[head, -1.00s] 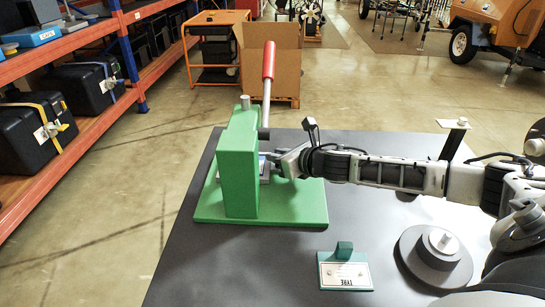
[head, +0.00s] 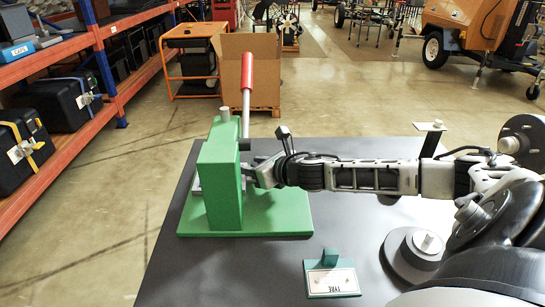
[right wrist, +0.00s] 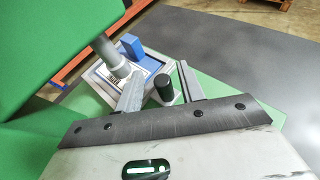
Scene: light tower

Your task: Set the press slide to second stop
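The green press (head: 222,185) stands on the dark table, its red-handled lever (head: 247,85) upright. In the right wrist view, a grey slide plate with a blue block (right wrist: 131,46) lies under the press's grey ram (right wrist: 112,60). A black knob (right wrist: 164,88) stands at the near end of the plate. My right gripper (right wrist: 160,80) is open, its two fingers on either side of the knob with gaps showing. In the head view, my right gripper (head: 258,172) is just right of the press column, which hides much of the slide. My left gripper is not in view.
A label holder with a teal block (head: 331,277) sits at the table's front. A round grey piece (head: 413,256) stands to its right. The table (head: 240,275) is bare around the press base. Shelves with black cases (head: 55,103) stand at the left.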

